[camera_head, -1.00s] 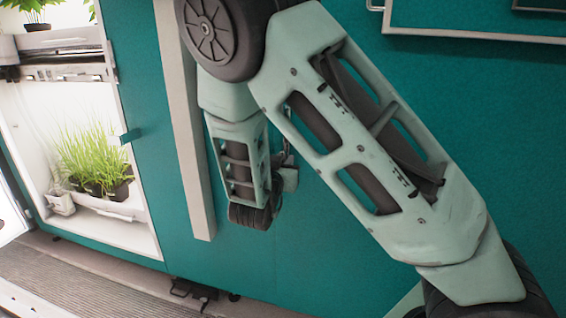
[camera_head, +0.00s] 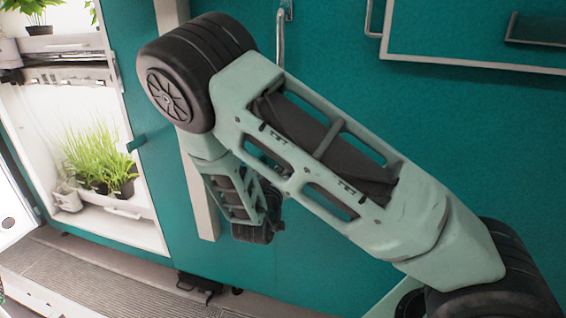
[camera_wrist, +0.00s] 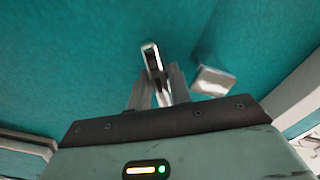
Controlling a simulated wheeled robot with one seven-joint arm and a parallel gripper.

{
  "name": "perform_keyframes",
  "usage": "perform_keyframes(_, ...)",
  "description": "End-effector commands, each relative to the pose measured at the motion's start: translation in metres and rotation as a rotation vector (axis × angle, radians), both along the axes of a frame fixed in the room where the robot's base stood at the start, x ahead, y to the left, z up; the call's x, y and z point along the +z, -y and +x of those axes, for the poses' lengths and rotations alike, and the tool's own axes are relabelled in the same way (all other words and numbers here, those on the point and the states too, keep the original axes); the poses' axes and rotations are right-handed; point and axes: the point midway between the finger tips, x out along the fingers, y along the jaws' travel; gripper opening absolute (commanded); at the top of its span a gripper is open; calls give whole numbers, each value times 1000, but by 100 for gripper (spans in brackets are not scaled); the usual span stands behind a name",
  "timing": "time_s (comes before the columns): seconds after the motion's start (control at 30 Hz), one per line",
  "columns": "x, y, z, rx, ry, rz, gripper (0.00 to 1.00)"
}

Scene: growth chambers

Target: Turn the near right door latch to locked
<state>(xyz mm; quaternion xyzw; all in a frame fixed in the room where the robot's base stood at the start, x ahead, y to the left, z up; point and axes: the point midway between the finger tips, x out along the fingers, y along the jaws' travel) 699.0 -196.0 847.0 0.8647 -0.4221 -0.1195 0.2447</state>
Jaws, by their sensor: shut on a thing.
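The door latch (camera_wrist: 152,57) shows in the wrist view as a slim grey metal lever against the teal door. My gripper (camera_wrist: 160,88) has its two fingers closed around the lever's lower part, and the lever's end sticks out beyond the fingertips. A pale metal block (camera_wrist: 213,80) sits on the teal surface just right of the fingers; I cannot tell whether it is part of the latch. In the head view my arm hides the latch and most of the gripper.
A teal door panel (camera_head: 480,140) fills the right of the head view, with a vertical bar handle (camera_head: 281,35) above my arm. A pale post (camera_head: 203,205) stands left of it. An open lit chamber with grass pots (camera_head: 100,165) is at far left.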

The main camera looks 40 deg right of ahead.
Motion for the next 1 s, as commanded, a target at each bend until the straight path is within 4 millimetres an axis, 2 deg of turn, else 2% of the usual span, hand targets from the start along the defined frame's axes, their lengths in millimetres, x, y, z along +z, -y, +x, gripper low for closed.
perform_keyframes(0.07,5,-1,1,1,-59,-45,0)
perform_keyframes(1.0,-5,-3,3,1,-704,-550,0)
